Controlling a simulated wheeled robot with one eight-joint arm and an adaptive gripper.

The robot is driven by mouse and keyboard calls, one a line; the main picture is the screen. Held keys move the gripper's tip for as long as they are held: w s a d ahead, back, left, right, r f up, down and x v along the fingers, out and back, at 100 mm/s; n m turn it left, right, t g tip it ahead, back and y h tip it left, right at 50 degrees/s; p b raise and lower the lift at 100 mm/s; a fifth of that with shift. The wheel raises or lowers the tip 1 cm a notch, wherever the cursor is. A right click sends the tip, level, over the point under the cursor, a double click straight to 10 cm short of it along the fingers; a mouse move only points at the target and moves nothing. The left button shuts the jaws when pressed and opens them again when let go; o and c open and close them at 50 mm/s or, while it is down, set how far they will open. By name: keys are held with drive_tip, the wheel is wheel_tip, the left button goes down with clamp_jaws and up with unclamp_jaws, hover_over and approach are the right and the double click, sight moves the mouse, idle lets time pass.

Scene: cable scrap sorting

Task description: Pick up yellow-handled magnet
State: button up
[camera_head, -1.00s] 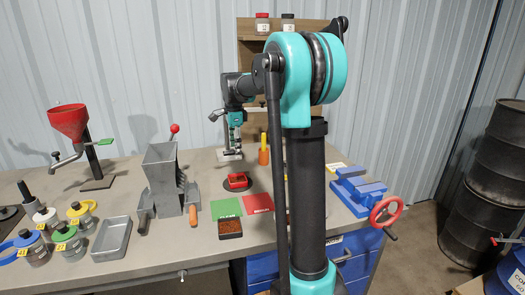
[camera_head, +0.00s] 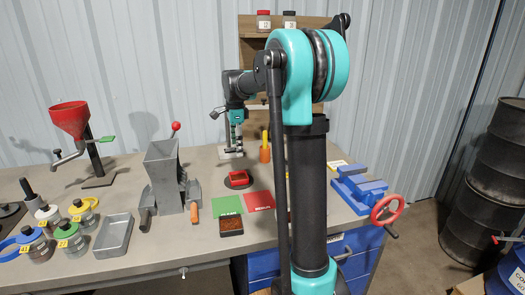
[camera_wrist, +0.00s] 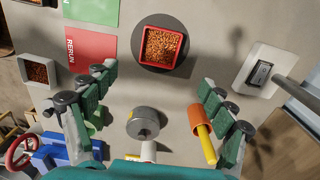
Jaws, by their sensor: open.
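An orange cylinder with a yellow rod-like handle stands on the bench in the head view (camera_head: 264,153). This yellow-handled piece also shows in the wrist view (camera_wrist: 202,140), tilted in the picture, close to the inner side of the right finger. My gripper (camera_wrist: 156,82) is open and empty, with its two green finger linkages spread apart. In the head view my gripper (camera_head: 236,145) hangs pointing down above the bench, left of the yellow-handled piece. A grey metal cylinder (camera_wrist: 143,122) lies between the fingers in the wrist view; my arm hides that spot in the head view.
A red square dish of copper-coloured granules (camera_wrist: 147,62) sits on a dark round base. A white plate with a switch (camera_wrist: 250,80) is at the right. Green (camera_head: 227,205) and red cards, a grey hopper (camera_head: 163,175) and a blue vise (camera_head: 358,190) are around.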

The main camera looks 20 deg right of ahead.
drive_tip(key=shift+c, duration=0.5)
drive_tip(key=shift+w+d+r, duration=0.1)
drive_tip(key=shift+d+r, duration=0.05)
drive_tip(key=shift+c, duration=1.3)
drive_tip(key=w+d+r+n, duration=0.1)
drive_tip(key=n, duration=0.1)
drive_tip(key=w+d+r+n+t, duration=0.1)
drive_tip(key=d+r+n, duration=0.1)
drive_tip(key=w+d+r+n+t, duration=0.1)
drive_tip(key=d+r+n, duration=0.1)
drive_tip(key=shift+w+d+r, duration=0.15)
drive_tip(key=shift+w+d, duration=0.1)
drive_tip(key=shift+w, duration=0.15)
drive_tip(key=c, duration=0.6)
drive_tip(key=n+t+h, duration=0.1)
drive_tip(key=n+t, duration=0.1)
drive_tip(key=n, duration=0.6)
approach(265, 131)
drive_tip(key=x, duration=0.5)
drive_tip(key=shift+s+f, duration=0.1)
drive_tip(key=shift+f, duration=0.25)
drive_tip(key=shift+x, duration=3.15)
